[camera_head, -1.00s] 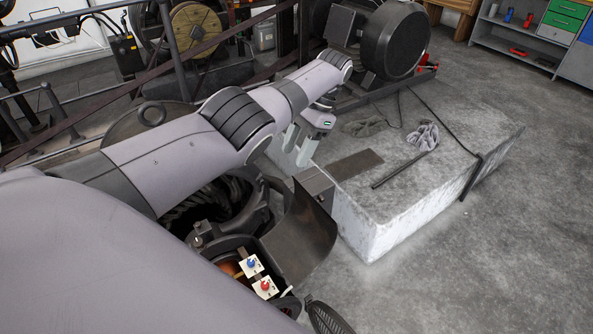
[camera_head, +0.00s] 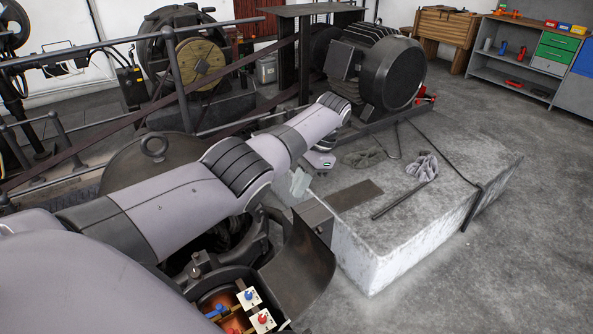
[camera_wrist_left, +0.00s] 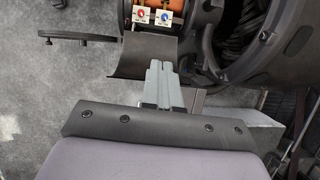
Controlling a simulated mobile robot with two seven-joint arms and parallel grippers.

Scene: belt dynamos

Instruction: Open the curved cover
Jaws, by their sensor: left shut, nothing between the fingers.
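The curved cover (camera_head: 303,268) is a dark, bent metal plate standing out to the right of the round dynamo housing. Beside it the housing's opening shows copper parts and red and blue terminals on white plates. In the left wrist view the cover (camera_wrist_left: 140,58) lies just beyond the fingertips. My left gripper (camera_head: 299,184) is shut and empty, above and behind the cover near a grey box. Its closed fingers (camera_wrist_left: 161,68) overlap the cover's edge in the wrist view; I cannot tell whether they touch. My right gripper is not in view.
A pale stone block (camera_head: 400,230) stands right of the cover, with gloves (camera_head: 422,167), a rod and a dark flat plate on top. A big dark motor (camera_head: 390,75) is behind. Open concrete floor (camera_head: 500,270) lies at right.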

